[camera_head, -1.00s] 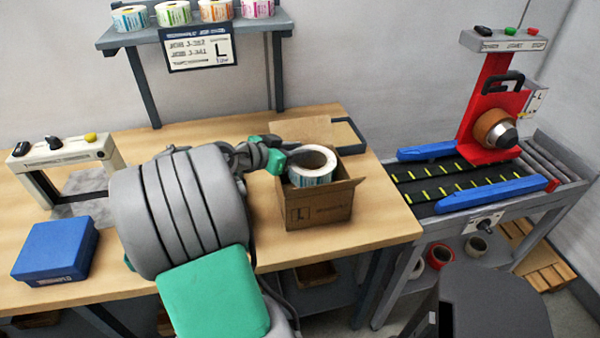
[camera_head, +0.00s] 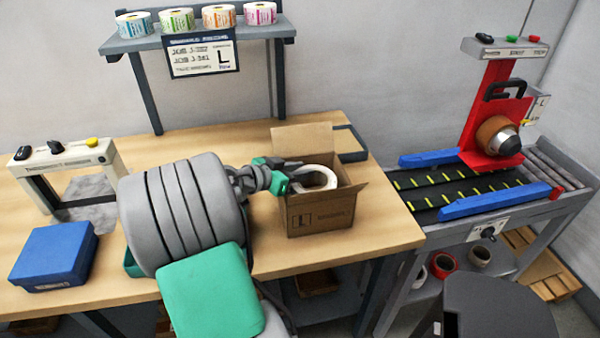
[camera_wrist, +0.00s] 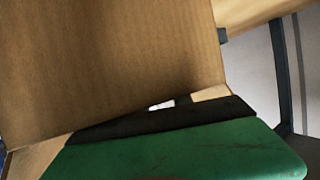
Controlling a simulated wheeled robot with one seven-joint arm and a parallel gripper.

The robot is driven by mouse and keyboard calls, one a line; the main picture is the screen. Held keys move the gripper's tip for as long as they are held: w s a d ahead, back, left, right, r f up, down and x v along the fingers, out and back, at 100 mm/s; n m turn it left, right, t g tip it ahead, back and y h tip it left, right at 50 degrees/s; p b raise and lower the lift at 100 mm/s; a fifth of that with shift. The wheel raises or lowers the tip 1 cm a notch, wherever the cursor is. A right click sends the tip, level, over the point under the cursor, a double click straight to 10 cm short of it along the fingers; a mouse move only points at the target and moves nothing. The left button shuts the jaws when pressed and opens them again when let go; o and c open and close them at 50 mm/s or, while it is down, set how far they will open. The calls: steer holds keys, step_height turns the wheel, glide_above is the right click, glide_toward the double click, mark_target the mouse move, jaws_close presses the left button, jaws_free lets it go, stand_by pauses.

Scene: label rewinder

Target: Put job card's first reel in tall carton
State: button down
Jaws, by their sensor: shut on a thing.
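The tall carton (camera_head: 320,215) is an open brown box at the right end of the bench, its flaps up and a letter L on its front. A white label reel (camera_head: 318,174) is partly down inside its mouth, the lower part hidden by the front wall. My gripper (camera_head: 296,182) is shut on the reel at its left side, at the carton's opening. In the wrist view a green and black finger (camera_wrist: 165,140) fills the bottom and a brown cardboard face (camera_wrist: 100,65) fills the left; the reel can hardly be made out. The job card (camera_head: 202,54) hangs under the shelf.
Several label reels (camera_head: 176,20) stand on the shelf. A blue box (camera_head: 55,258) and a cream gate-like device (camera_head: 65,160) are at the left. A conveyor with a red rewinder (camera_head: 495,110) stands at the right. Loose reels (camera_head: 443,264) lie below it.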

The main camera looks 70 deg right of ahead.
steer(key=c, duration=1.5)
jaws_free()
steer(key=shift+a+f, duration=0.2)
steer(key=shift+f, duration=0.45)
steer(key=shift+o, duration=0.5)
steer(key=shift+s+f, duration=0.1)
steer(key=r+v, duration=0.1)
steer(key=v, duration=1.1)
steer(key=shift+d+r+p, duration=0.15)
steer(key=shift+r+p, duration=0.15)
steer(key=shift+r, duration=0.2)
